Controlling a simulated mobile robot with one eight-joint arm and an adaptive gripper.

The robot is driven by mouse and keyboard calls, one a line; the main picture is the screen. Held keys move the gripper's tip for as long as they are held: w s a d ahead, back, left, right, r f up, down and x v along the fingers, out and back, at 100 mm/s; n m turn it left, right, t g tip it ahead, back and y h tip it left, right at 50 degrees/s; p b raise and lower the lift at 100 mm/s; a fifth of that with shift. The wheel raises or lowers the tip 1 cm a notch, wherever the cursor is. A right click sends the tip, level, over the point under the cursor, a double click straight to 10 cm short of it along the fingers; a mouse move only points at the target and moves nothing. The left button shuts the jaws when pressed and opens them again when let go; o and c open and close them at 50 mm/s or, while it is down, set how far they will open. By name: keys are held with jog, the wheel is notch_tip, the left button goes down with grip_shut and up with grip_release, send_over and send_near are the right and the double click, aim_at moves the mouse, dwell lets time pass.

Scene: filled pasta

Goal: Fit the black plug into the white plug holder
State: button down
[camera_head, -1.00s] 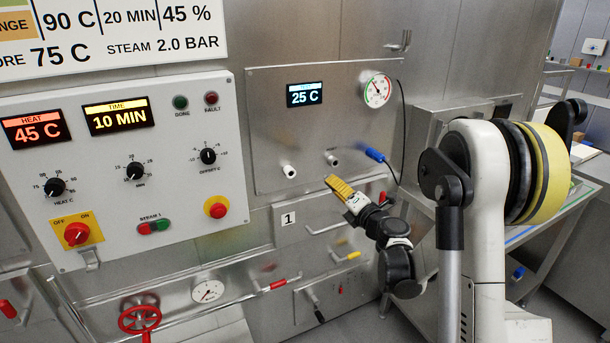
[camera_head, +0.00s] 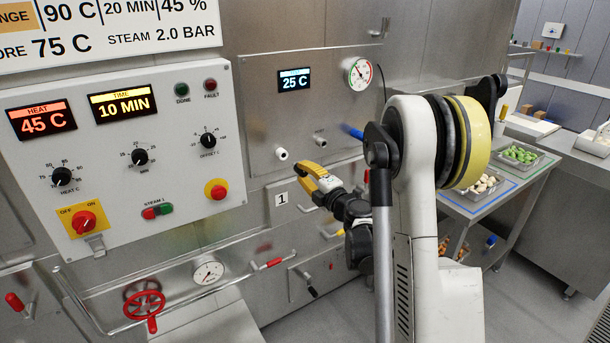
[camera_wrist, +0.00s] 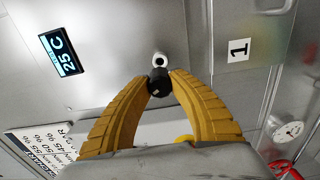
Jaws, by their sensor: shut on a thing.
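My gripper (camera_head: 298,170) has yellow fingers and is close to the steel panel, just below and right of a white plug holder (camera_head: 281,154). In the wrist view its fingertips (camera_wrist: 158,84) are shut on the short black plug (camera_wrist: 157,88). One white plug holder (camera_wrist: 160,60) shows right beyond the plug, its dark round opening facing me. The plug slightly overlaps its lower edge in the picture; whether they touch cannot be told.
A blue-ended part (camera_head: 352,131) is at the right, partly behind my arm. The control box (camera_head: 120,160) with knobs and buttons juts out at left. A 25 C display (camera_head: 295,80) and gauge (camera_head: 359,74) sit above. A red wheel (camera_head: 145,306) is below.

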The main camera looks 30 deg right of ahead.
aim_at(295, 163)
jog(key=shift+w+a, duration=0.15)
jog(key=shift+w, duration=2.25)
jog(key=shift+b, duration=0.6)
jog(key=shift+w+b, duration=0.3)
jog(key=shift+w, duration=1.55)
dwell(0.6)
jog(key=c, duration=1.2)
grip_release()
jog(key=shift+o, duration=0.7)
jog(key=shift+o, duration=0.9)
